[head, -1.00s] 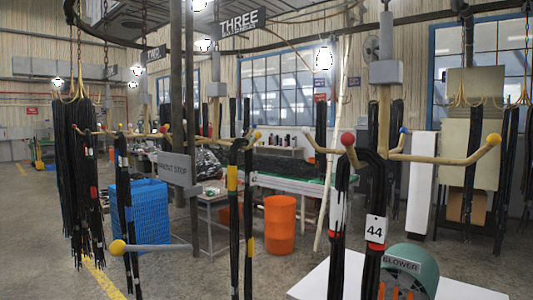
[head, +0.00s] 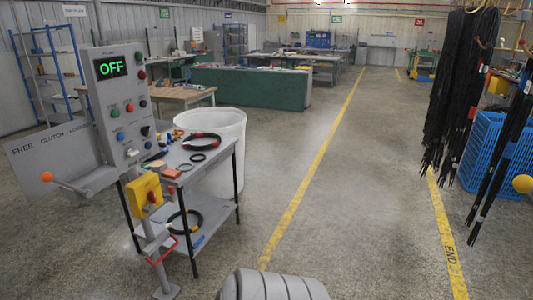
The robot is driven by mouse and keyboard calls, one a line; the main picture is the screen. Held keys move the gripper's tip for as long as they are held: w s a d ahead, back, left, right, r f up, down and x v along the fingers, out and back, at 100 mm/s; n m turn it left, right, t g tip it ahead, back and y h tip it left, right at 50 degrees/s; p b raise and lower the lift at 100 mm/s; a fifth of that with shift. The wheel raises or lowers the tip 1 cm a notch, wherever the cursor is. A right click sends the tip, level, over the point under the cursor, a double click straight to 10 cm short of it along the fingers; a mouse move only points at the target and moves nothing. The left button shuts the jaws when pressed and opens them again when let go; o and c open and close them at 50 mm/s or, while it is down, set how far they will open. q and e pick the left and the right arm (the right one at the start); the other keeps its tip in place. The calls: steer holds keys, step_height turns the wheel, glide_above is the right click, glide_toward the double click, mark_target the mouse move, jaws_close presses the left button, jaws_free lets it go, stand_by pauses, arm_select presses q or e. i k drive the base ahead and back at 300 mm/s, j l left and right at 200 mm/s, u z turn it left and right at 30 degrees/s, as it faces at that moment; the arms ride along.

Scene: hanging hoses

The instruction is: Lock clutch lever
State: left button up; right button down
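The clutch lever (head: 68,185) is a short grey bar with an orange ball knob (head: 47,176) at its left end. It sits in front of a tilted grey plate (head: 50,150) lettered "FREE CLUTCH LOCKED", at the left of the head view. The knob is at the left part of the plate, below the word FREE. The plate adjoins a grey control box (head: 118,100) whose green display (head: 111,67) reads OFF, with several coloured buttons below it. Neither of my grippers is in view.
A yellow box with a red button (head: 147,195) is on the post below the control box. A grey table (head: 215,160) with black hose rings and a white bin (head: 232,125) stand to its right. Hoses (head: 455,95) hang at right. The middle floor is clear.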

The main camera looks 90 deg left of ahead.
mark_target(46, 177)
steer(key=k+u, duration=0.1)
steer(key=u, duration=3.95)
